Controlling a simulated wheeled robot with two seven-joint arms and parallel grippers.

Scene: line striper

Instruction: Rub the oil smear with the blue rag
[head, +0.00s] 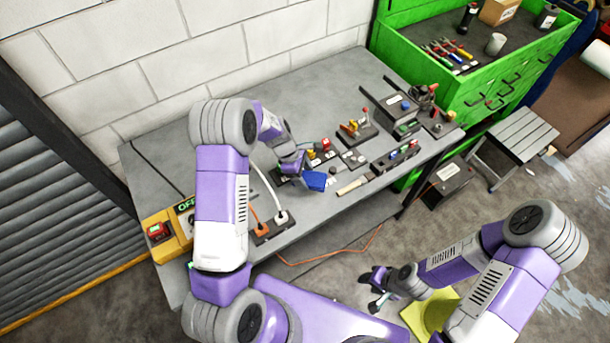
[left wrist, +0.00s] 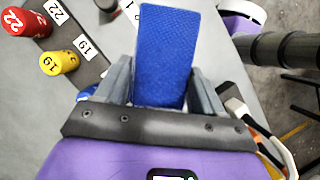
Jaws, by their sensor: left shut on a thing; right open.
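The blue rag (head: 315,181) is held over the front part of the grey workbench (head: 290,95). My left gripper (head: 303,176) is shut on it. In the left wrist view the rag (left wrist: 165,55) stands out as a flat blue block between the two grey fingers. I cannot tell whether the rag touches the bench. I cannot make out the oil smear in either view; the rag or my arm may hide it. My right gripper (head: 375,290) is open and empty, low over the floor and away from the bench.
Several tools and a vise (head: 425,95) fill the bench's right. The back of the bench is clear.

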